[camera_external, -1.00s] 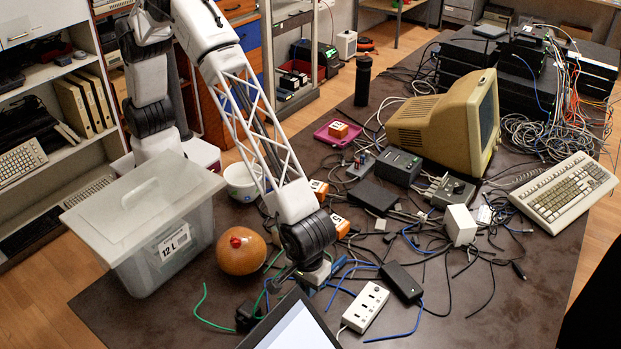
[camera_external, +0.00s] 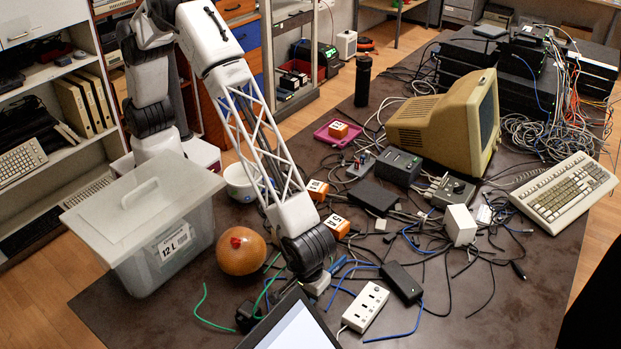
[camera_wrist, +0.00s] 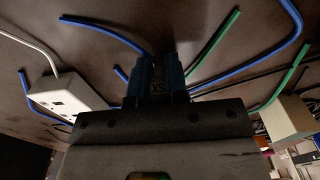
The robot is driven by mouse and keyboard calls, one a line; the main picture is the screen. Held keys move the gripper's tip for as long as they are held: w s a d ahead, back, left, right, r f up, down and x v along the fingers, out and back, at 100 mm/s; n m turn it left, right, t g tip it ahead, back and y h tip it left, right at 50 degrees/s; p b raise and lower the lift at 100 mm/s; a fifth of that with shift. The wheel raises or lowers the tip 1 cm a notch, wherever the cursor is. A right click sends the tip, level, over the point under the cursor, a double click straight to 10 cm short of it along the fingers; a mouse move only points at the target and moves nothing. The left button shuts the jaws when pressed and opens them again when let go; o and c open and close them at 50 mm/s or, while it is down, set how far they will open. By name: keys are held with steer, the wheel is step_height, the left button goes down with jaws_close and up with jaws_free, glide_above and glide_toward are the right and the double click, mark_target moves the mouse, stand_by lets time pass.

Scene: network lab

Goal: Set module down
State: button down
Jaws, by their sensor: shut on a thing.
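My gripper (camera_external: 304,276) is low over the cluttered front of the dark table, right of the orange-brown ball. In the wrist view its dark blue fingers (camera_wrist: 155,76) are close together, shut on the module, which is mostly hidden; a small "XS" marking shows between them. I cannot tell whether the module touches the tabletop. Orange numbered blocks stand behind the gripper, one nearer (camera_external: 337,226) and one farther (camera_external: 318,188). Another orange block (camera_external: 338,130) sits on the pink tray (camera_external: 322,139).
Blue and green cables lie around my gripper. A white power strip (camera_external: 364,307) and a black adapter (camera_external: 401,284) are to its right, the ball (camera_external: 241,251) and a lidded grey bin (camera_external: 150,255) to its left. A screen (camera_external: 290,328) blocks part of the front.

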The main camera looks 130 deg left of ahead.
steer(key=shift+f, duration=0.15)
steer(key=c, duration=1.1)
jaws_free()
steer(key=shift+r, duration=0.2)
step_height(320, 180, up, 12)
